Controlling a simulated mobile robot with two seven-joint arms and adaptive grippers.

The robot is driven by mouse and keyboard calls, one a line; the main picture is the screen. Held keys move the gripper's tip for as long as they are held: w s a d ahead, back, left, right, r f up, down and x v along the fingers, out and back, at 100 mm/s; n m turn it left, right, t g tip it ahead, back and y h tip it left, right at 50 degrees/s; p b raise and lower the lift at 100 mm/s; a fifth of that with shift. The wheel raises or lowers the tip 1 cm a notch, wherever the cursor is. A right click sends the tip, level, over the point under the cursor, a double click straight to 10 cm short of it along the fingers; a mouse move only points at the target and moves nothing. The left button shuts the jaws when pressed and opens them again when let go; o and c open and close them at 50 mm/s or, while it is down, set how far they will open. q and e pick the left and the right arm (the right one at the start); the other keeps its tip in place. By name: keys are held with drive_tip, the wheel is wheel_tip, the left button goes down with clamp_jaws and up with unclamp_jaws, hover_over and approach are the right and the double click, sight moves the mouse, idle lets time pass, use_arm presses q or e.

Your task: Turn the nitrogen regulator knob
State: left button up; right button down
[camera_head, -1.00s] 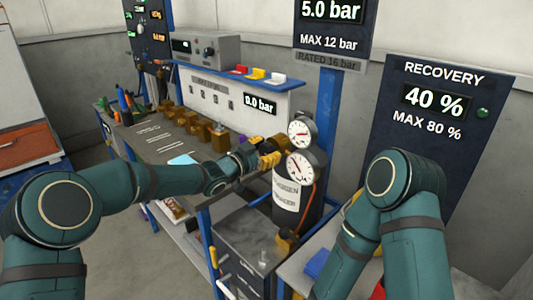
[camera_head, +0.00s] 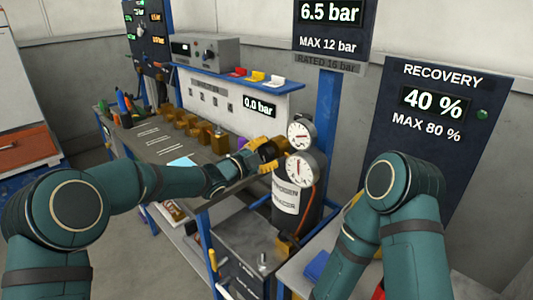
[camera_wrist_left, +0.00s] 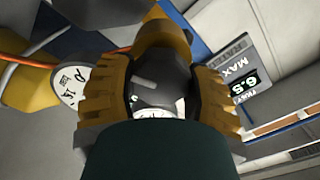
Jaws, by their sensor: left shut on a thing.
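The dark regulator knob (camera_wrist_left: 158,82), with a light pointer mark on its face, fills the middle of the left wrist view. My left gripper (camera_head: 268,155) is shut on it, with one yellow finger pad on each side. In the head view the gripper mostly hides the knob. The knob is beside two round white gauges, an upper one (camera_head: 299,135) and a lower one (camera_head: 300,170), by the dark nitrogen cylinder (camera_head: 286,192) with its white label. The screen above (camera_head: 331,14) reads 6.5 bar. My right gripper is out of view.
A workbench (camera_head: 150,150) with brass-coloured blocks (camera_head: 190,127) is at left. A small display (camera_head: 259,106) reads 0.0 bar. A blue post (camera_head: 327,110) stands behind the cylinder. The recovery panel (camera_head: 435,150) reads 40 %. A grey box (camera_head: 250,262) is below.

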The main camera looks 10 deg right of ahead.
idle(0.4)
use_arm(q)
drive_tip(key=o, duration=1.2)
drive_tip(key=v, duration=1.2)
